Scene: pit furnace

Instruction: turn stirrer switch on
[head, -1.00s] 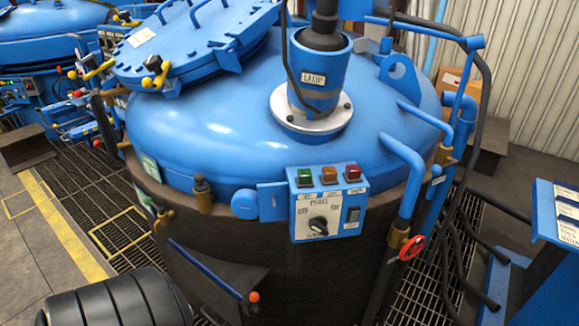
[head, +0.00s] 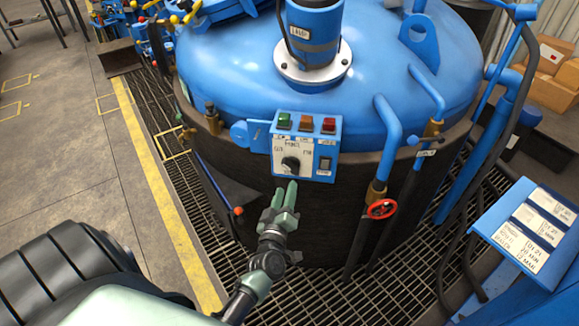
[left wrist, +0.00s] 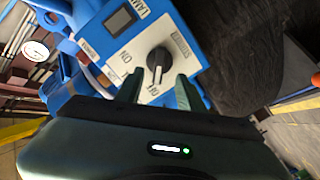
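The control panel (head: 306,148) is a blue-framed box with a white face on the furnace's side. Its black rotary switch (head: 291,164) sits at the lower left of the face; it also shows in the left wrist view (left wrist: 158,62). There, a pale mark on the knob appears to point toward the "OFF" label, with "ON" to its left. My left gripper (head: 286,192) is just below the panel in the head view. In the left wrist view its fingers (left wrist: 160,95) are apart, with the knob beyond the gap, apparently untouched. My right gripper is out of view.
Green, orange and red buttons (head: 306,123) line the panel's top, with a dark rocker switch (head: 325,164) at its right. A red valve wheel (head: 382,209) and blue pipes stand to the right. A blue sign stand (head: 525,222) is at far right.

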